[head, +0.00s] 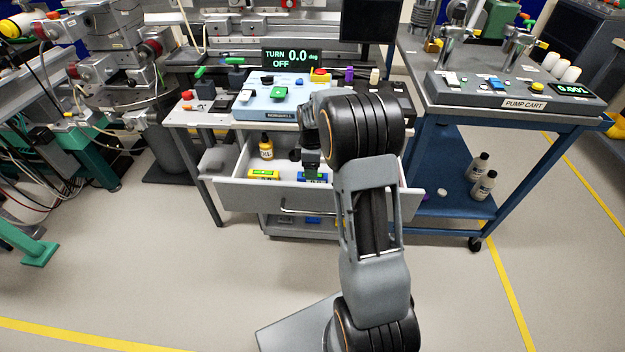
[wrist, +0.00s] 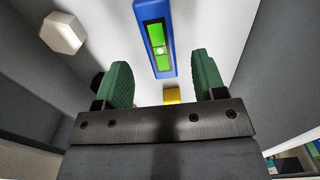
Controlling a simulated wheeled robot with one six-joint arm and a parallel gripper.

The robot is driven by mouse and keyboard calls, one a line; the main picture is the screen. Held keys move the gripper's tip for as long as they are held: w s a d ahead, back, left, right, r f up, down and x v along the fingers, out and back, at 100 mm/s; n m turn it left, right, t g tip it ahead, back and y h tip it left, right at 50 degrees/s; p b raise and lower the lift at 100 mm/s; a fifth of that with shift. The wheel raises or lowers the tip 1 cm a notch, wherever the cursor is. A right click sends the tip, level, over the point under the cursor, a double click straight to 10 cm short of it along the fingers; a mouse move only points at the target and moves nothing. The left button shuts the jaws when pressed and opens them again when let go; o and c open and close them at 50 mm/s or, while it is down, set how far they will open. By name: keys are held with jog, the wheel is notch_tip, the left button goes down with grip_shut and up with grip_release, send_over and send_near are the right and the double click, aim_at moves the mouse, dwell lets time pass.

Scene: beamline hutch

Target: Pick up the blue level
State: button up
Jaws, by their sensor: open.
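The blue level (wrist: 154,18) has a green window with a bubble and lies on the white drawer floor. In the wrist view it is ahead of my gripper, roughly between the lines of the two fingers. In the head view the blue level (head: 304,177) is partly hidden by my gripper. My gripper (head: 312,172) hangs over the open drawer. Its two green-padded fingers (wrist: 160,82) are apart with nothing between them touching.
The open drawer (head: 262,196) has grey walls close around. Inside are a yellow level (head: 264,174), left of the blue one, and an amber bottle (head: 266,148). A white hexagonal thing (wrist: 62,32) shows in the wrist view. The pump cart (head: 505,100) stands right.

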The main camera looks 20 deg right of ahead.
notch_tip(320, 180, down, 5)
jog(key=shift+r+b, duration=0.15)
jog(key=shift+b, duration=0.5)
jog(key=c, duration=1.1)
jog(key=shift+r, duration=0.1)
